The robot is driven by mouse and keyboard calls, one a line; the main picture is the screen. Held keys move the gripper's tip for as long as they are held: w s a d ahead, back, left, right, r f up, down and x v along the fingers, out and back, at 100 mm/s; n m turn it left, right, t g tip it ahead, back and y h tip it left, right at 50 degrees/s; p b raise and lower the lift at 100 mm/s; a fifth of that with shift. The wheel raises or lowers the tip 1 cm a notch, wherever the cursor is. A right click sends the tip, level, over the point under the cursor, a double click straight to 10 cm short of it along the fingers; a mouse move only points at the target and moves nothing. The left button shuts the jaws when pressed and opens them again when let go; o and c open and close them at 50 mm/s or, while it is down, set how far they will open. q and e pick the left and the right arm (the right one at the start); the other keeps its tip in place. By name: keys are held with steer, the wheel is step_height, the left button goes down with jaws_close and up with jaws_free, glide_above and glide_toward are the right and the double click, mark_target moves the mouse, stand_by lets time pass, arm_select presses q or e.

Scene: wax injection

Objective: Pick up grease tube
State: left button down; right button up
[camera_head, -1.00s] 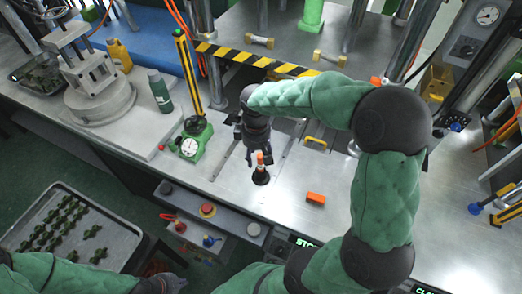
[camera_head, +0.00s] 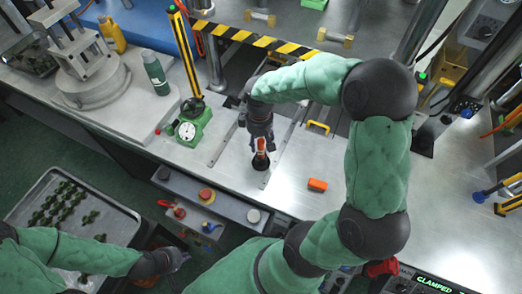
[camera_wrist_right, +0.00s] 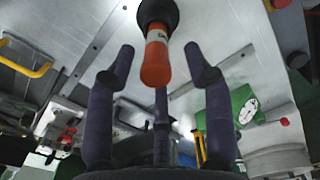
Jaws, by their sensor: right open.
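The grease tube, an orange tube with a black round base (camera_head: 261,162), stands on the metal bench. In the right wrist view the orange tube (camera_wrist_right: 157,55) reaches in between my finger tips, with clear gaps on both sides. My right gripper (camera_head: 260,140) is above the tube, fingers pointing down around its upper part. In the wrist view the right gripper (camera_wrist_right: 165,72) is open and holds nothing. My left gripper (camera_head: 180,260) is low at the left, over the floor beside the tray, away from the tube. Its fingers are too small to tell open from shut.
An orange block (camera_head: 317,185) lies right of the tube. A green dial gauge stand (camera_head: 193,125) with a tall striped post is to the left. A control box (camera_head: 222,205) with buttons is at the front edge. A tray (camera_head: 118,222) of green parts is lower left.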

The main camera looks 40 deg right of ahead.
mark_target(261, 152)
step_height(261, 152, down, 4)
steer(key=shift+s+d+r+b, duration=0.1)
steer(key=shift+d+b, duration=0.05)
steer(key=shift+b, duration=0.2)
steer(key=shift+c, duration=0.3)
jaws_close()
